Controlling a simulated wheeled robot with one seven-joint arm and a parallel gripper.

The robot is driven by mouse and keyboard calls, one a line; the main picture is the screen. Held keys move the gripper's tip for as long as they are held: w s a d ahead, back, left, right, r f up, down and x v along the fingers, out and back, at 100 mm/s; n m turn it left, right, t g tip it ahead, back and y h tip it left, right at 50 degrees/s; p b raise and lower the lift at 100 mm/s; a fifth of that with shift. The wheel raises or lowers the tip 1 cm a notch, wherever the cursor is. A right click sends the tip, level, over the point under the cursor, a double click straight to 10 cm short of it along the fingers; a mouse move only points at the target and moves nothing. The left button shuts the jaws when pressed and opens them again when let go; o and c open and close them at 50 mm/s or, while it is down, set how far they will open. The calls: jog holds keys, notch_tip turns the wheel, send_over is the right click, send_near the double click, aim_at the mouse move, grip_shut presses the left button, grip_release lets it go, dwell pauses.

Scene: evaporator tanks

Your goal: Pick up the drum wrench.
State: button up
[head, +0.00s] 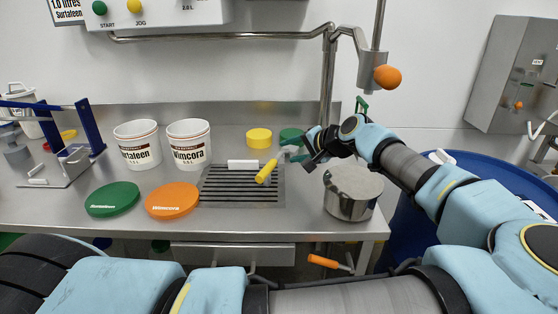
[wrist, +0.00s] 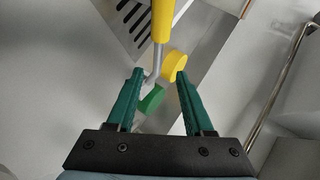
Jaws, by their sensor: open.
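A tool with a yellow handle (head: 267,171) and a grey shaft, which looks like the drum wrench, lies at the slotted grate on the counter. Its handle also shows at the top of the wrist view (wrist: 163,22), with the shaft running down between my fingertips. My gripper (head: 305,153) is over the counter at the tool's far right end. In the wrist view my gripper (wrist: 160,74) is open, with one green finger on each side of the shaft and no clear contact. The tool's far end is partly hidden in the head view.
A steel pot (head: 352,192) stands right of the grate. Yellow (head: 259,138) and green (head: 291,136) caps lie behind it. Two white tubs (head: 190,145) and green (head: 113,198) and orange (head: 172,199) lids are left. An orange-handled tool (head: 323,261) hangs below the counter. A steel pipe (head: 327,85) rises behind.

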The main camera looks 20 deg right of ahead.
aim_at(281, 155)
jog(key=shift+f+p+x, duration=0.2)
jog(key=shift+p+x, duration=0.15)
jog(key=shift+x, duration=2.65)
jog(key=shift+s+a, duration=0.15)
jog(key=shift+s, duration=0.05)
jog(key=shift+c, duration=0.4)
grip_shut()
